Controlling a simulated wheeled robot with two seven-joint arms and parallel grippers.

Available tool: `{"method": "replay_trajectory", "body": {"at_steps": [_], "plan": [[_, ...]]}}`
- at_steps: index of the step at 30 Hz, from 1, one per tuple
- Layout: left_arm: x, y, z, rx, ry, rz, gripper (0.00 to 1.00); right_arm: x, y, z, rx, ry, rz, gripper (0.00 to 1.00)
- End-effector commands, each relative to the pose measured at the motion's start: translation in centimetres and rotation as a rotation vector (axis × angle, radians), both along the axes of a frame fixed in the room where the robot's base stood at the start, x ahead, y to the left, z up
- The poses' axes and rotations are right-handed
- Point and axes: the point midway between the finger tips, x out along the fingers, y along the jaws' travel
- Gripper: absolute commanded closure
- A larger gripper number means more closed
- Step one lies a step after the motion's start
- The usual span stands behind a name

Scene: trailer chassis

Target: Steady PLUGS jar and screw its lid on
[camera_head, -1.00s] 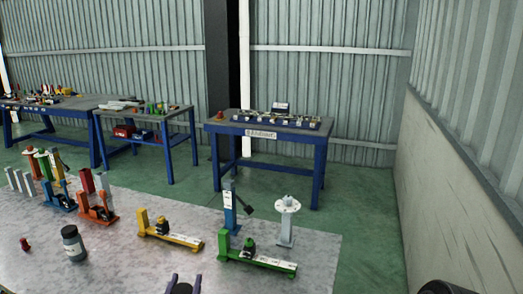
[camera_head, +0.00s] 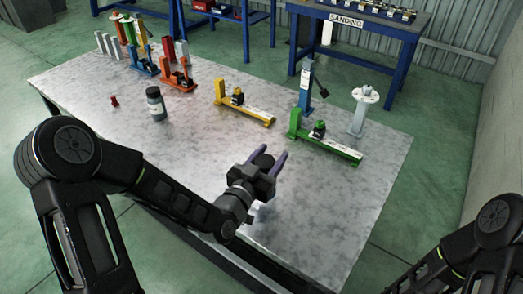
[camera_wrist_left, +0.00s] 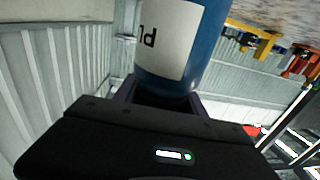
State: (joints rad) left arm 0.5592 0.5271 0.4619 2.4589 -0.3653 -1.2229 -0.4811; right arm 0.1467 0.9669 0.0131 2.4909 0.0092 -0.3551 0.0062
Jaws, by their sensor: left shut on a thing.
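My left gripper (camera_head: 268,164) is shut on a blue jar (camera_wrist_left: 185,40) over the near part of the table. In the left wrist view the jar stands between the fingers with a white label (camera_wrist_left: 162,38), upside down, of which only "PL" shows. In the head view a dark round top (camera_head: 263,161) shows between the purple fingers; I cannot tell whether it is a lid or the open mouth. My right gripper is out of view; only part of my right arm shows at the lower right.
A dark jar (camera_head: 156,104) with a black top and pale label stands on the grey table (camera_head: 190,140), near a small red piece (camera_head: 114,101). Yellow (camera_head: 243,105) and green (camera_head: 325,140) fixtures stand farther back. The table's right front is clear.

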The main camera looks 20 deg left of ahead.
Motion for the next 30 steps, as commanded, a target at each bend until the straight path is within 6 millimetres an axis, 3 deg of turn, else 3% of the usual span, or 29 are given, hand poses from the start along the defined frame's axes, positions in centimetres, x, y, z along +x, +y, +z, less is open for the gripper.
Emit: {"method": "replay_trajectory", "body": {"at_steps": [18, 30], "plan": [[-6.1, -8.9, 4.3, 0.002, -0.004, -0.405, 1.00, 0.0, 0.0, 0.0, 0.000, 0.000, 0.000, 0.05], [-7.1, -10.3, 4.9, 0.001, -0.001, -0.469, 1.00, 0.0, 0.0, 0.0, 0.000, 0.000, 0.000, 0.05]]}}
